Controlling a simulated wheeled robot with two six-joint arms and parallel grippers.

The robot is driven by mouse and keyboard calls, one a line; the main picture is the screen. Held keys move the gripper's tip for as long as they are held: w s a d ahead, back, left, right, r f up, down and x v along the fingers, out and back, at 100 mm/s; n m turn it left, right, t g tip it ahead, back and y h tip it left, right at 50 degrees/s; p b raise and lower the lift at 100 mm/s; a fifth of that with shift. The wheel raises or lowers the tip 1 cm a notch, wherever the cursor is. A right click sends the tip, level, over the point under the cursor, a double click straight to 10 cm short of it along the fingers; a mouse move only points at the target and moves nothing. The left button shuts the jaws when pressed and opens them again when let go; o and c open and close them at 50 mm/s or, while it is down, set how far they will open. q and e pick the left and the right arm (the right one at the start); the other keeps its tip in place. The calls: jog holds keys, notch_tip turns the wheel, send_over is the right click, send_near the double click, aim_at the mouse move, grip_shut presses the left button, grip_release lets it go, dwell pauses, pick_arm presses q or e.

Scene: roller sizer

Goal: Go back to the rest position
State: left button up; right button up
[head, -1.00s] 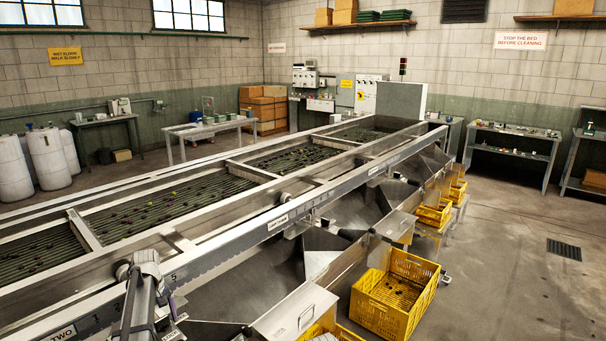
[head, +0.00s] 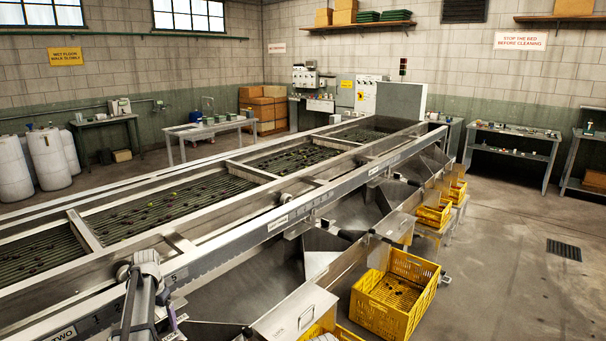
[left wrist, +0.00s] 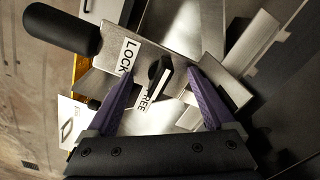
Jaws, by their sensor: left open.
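My left gripper (left wrist: 160,72) is open in the left wrist view, with its two purple fingers apart. Between and beyond the fingertips is a black knob (left wrist: 158,73) on a metal plate (left wrist: 185,38), next to labels reading LOCK (left wrist: 127,55) and FREE. Whether the fingers touch the knob cannot be told. In the head view, my left arm stands at the bottom left by the roller sizer (head: 230,235), and only a bit of the purple gripper (head: 172,319) shows. My right gripper is not in view.
A black handle (left wrist: 60,28) sticks out near the left finger. Yellow crates (head: 395,295) stand under the chutes on the right side of the sizer. Small fruit lie on the roller bed (head: 165,205). The floor at the right (head: 520,270) is clear.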

pick_arm(q)
jog(key=m, duration=0.5)
jog(key=shift+s, duration=0.1)
dwell(0.5)
